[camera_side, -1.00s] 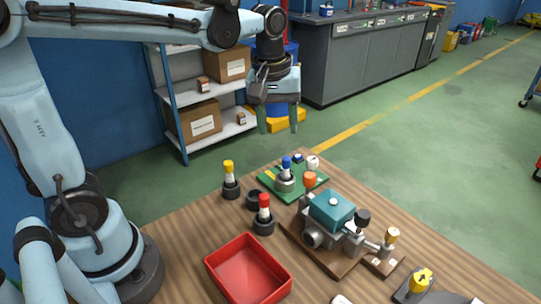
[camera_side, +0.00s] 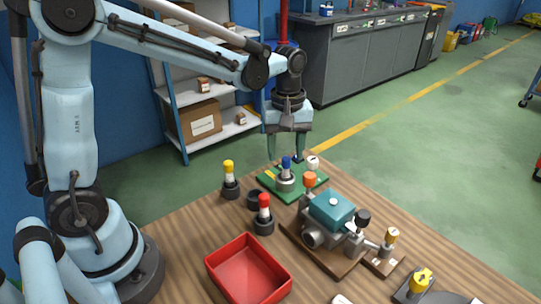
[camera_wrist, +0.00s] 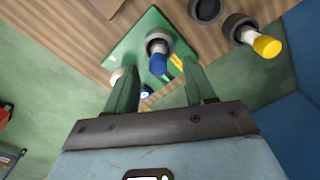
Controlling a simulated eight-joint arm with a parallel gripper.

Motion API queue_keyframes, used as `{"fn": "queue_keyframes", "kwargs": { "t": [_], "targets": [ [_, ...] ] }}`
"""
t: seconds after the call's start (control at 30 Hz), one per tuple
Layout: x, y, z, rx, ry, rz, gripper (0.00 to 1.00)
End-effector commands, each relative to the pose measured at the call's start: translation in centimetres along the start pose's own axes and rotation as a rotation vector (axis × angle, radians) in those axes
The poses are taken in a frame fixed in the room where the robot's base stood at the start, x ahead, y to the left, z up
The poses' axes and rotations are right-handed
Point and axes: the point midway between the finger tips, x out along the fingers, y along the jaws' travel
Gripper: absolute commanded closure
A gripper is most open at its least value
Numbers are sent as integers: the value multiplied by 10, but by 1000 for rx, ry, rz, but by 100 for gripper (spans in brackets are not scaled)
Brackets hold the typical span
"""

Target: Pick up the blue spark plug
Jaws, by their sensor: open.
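The blue spark plug (camera_side: 286,166) stands upright in a grey holder on a green board (camera_side: 309,187) on the wooden table. In the wrist view the blue plug (camera_wrist: 158,62) lies ahead of and between the two green fingers. My gripper (camera_side: 287,161) is open and empty, with its fingers down close to the plug's top in the side view. In the wrist view my gripper (camera_wrist: 156,72) has its fingers spread on either side of the plug. I cannot tell how far the fingertips are from it.
A yellow plug (camera_side: 229,176) and a red plug (camera_side: 264,207) stand in dark holders to the left. A red tray (camera_side: 213,267) is in front. A teal-topped engine block (camera_side: 332,207) with an orange-capped part (camera_side: 310,181) stands close on the right.

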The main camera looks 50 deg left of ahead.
Motion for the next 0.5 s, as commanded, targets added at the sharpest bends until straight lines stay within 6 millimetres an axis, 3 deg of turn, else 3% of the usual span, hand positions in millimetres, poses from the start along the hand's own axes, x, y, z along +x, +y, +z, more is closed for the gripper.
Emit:
{"fn": "queue_keyframes", "kwargs": {
  "t": [0.5],
  "targets": [
    [50,2,0,1,0,0,46]
  ]
}}
